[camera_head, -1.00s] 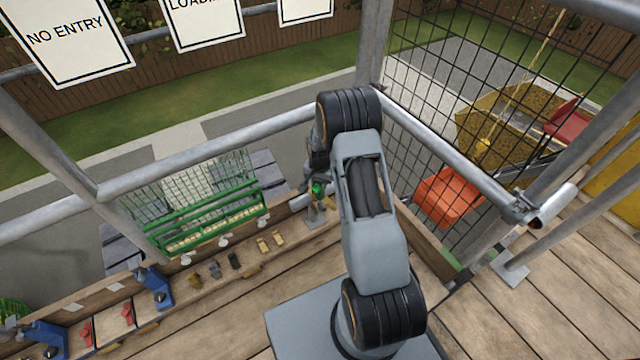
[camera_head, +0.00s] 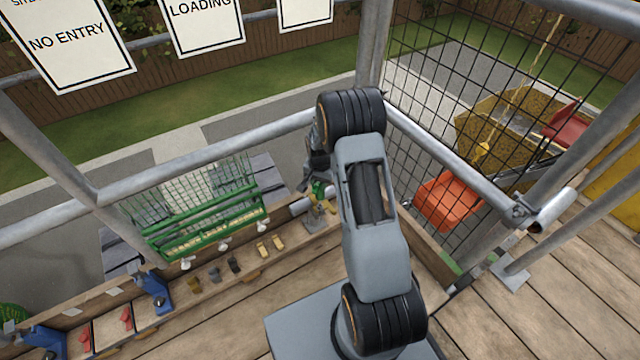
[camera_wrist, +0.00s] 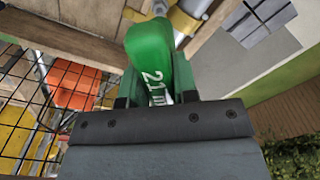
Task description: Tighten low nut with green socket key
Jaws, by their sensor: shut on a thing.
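The green socket key (camera_wrist: 152,62) stands out in the wrist view, with white "21 m" lettering on its side. In the head view the green key (camera_head: 318,188) shows as a small patch just above the grey metal fitting (camera_head: 315,212) at the plank edge. In the wrist view a yellowish fitting (camera_wrist: 180,20) and a grey pipe lie behind the key's far end. The low nut cannot be made out, and contact with the key's socket end is hidden.
Guardrail tubes (camera_head: 220,150) and a mesh panel (camera_head: 460,110) surround the arm. A green rack (camera_head: 205,215) stands left. Bare deck planks (camera_head: 540,290) lie right.

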